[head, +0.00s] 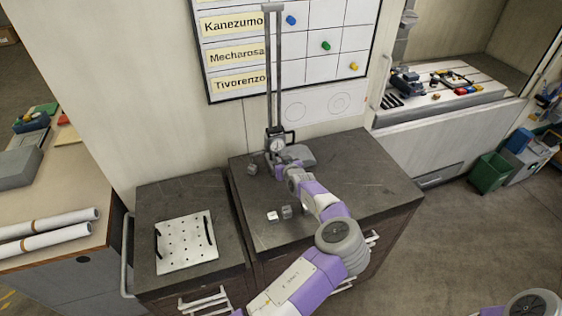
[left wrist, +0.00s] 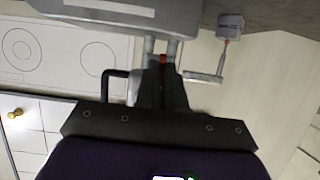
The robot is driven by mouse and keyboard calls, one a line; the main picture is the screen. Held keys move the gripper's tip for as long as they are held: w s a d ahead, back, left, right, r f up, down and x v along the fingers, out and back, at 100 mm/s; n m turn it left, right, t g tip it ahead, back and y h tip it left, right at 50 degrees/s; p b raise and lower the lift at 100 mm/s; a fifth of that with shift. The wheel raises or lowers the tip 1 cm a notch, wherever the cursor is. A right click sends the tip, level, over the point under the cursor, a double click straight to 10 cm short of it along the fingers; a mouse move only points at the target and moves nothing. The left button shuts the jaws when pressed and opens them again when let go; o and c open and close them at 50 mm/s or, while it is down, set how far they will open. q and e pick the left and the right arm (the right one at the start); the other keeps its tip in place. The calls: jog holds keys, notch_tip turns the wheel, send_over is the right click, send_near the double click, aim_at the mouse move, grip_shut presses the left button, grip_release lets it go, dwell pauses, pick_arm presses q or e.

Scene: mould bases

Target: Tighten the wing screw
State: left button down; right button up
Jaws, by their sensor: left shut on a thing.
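A height gauge (head: 269,80) with twin posts, a round dial (head: 278,145) and a grey base (head: 301,156) stands at the back of the dark cabinet top. My left gripper (head: 281,166) reaches its lower front, just below the dial. In the left wrist view the black fingers of my left gripper (left wrist: 162,68) are close together on a small part of the gauge, apparently the wing screw. A bit of red (left wrist: 162,59) shows between the fingertips; the rest is hidden. My right gripper is out of view.
Small grey blocks (head: 253,168) (head: 287,211) and a lighter one (head: 272,216) lie on the cabinet top around my left arm. A black handle (left wrist: 111,84) juts out beside the fingers. A white perforated plate (head: 186,243) lies on the lower left cabinet. The cabinet top's right side is clear.

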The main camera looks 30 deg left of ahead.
pick_arm(q)
jog(key=c, duration=1.3)
grip_release()
jog(key=shift+o, duration=0.2)
jog(key=shift+d, duration=0.1)
jog(key=b+v, duration=0.1)
jog(key=v, duration=0.6)
jog(key=shift+s+r, duration=0.15)
jog(key=shift+r, duration=0.05)
jog(key=shift+d, duration=0.2)
